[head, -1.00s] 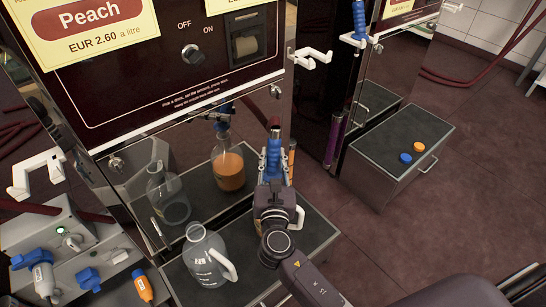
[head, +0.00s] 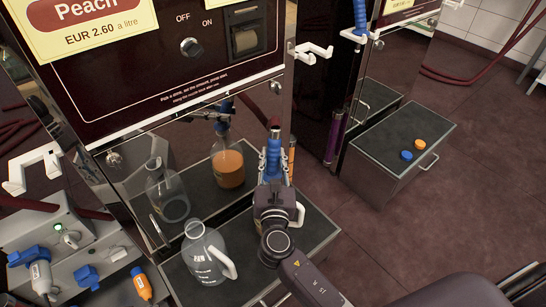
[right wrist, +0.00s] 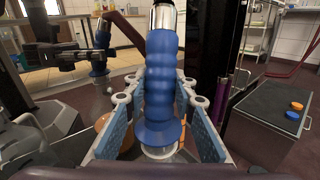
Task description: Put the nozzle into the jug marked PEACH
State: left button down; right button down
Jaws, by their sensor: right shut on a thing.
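My right gripper (head: 273,175) is shut on a blue ribbed nozzle (head: 273,153), held upright over the right part of the grey shelf. The nozzle (right wrist: 160,85) fills the middle of the right wrist view between the blue finger pads. A clear, empty-looking jug (head: 203,262) with a white handle stands on the shelf to the left; its small label is unreadable. Another white handle (head: 299,214) shows beside my gripper, its jug mostly hidden behind the gripper. I cannot tell whether the nozzle tip is inside that jug. My left gripper is not in view.
The pump cabinet has a yellow Peach sign (head: 92,22) and a dial. Its shiny lower front mirrors a clear jug and an orange-filled one. White hooks (head: 312,53) stick out from the cabinet edge. A second shelf (head: 400,170) with two caps stands right, across open floor.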

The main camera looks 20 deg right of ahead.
jog(key=c, duration=1.5)
grip_release()
jog(key=shift+f, duration=0.15)
